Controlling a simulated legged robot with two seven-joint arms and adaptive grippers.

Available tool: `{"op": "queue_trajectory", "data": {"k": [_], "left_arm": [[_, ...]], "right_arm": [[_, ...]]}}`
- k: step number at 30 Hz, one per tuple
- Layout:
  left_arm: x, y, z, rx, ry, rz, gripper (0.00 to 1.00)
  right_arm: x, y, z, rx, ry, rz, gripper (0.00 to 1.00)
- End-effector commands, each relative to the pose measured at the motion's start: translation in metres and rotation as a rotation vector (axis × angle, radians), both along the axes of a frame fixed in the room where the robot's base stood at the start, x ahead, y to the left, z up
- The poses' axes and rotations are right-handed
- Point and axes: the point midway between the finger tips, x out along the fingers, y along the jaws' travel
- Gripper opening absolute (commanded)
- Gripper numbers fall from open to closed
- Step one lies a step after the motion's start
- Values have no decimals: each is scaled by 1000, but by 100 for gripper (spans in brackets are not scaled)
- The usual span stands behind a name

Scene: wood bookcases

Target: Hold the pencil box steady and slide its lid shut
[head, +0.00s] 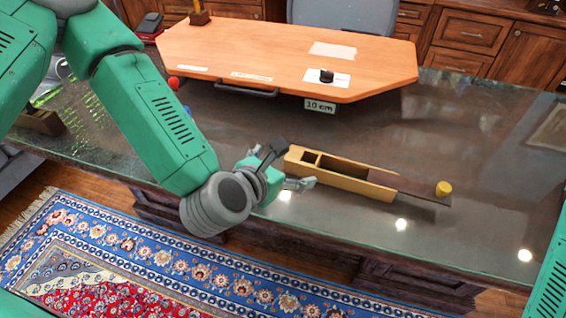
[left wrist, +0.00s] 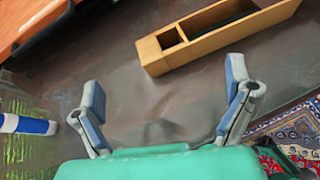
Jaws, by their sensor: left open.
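The wooden pencil box (head: 335,178) lies on the glossy dark desk, long side running left to right. Its dark brown lid (head: 410,187) covers the right part and sticks out past the right end, with a yellow knob (head: 443,188) at its outer end. The left part is open, showing compartments. My left gripper (head: 293,165) is at the box's left end, fingers spread and empty. In the left wrist view, the box (left wrist: 222,40) lies ahead of the open fingers (left wrist: 165,95), apart from them. My right gripper is out of view; only part of my right arm shows.
A raised wooden board (head: 270,50) with a "10 cm" tag (head: 320,106) and a black knob (head: 326,76) stands behind the box. The desk's front edge is close in front. Clear desk lies to the right. A blue-and-white cylinder (left wrist: 28,124) shows in the left wrist view.

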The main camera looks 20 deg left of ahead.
Motion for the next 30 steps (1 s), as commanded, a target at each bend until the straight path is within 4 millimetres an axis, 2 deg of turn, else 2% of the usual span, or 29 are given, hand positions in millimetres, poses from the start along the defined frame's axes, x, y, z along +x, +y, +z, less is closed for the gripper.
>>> {"op": "queue_trajectory", "data": {"k": [3,8,22,30], "left_arm": [[2,1,1,-83,14,62,96],[10,0,-2,-115,20,85,96],[81,-15,-42,-110,19,81,96],[103,-19,-55,-111,20,82,96]], "right_arm": [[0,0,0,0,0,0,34],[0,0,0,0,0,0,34],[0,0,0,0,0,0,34],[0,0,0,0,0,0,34]]}}
